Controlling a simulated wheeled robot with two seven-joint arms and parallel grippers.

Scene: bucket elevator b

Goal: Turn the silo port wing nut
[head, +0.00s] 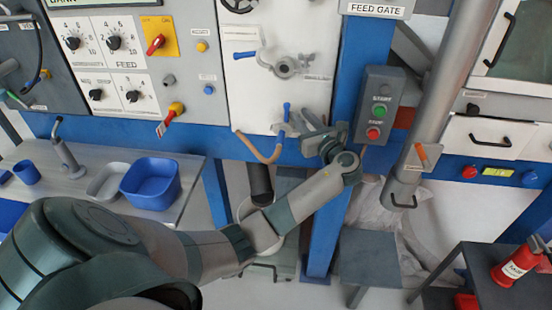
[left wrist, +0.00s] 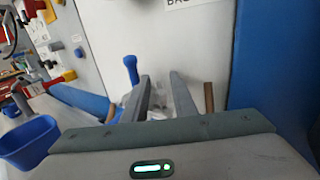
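My left gripper (head: 309,124) reaches the lower part of the white panel (head: 300,30), beside a small metal fitting (head: 283,128) with an upright blue handle (head: 287,112). In the left wrist view the gripper's fingers (left wrist: 165,88) stand apart, and pale metal parts of the fitting (left wrist: 166,103) show between and behind them. The blue handle (left wrist: 131,68) is just left of the fingers. I cannot tell whether they touch the fitting. A second metal fitting (head: 285,66) with a blue lever sits higher on the panel. I cannot tell which part is the wing nut. My right gripper is not in view.
A blue post (head: 352,80) with a start/stop box (head: 378,105) stands right of the gripper. A knob panel (head: 115,60) is on the left, above a bench with a blue bin (head: 151,183).

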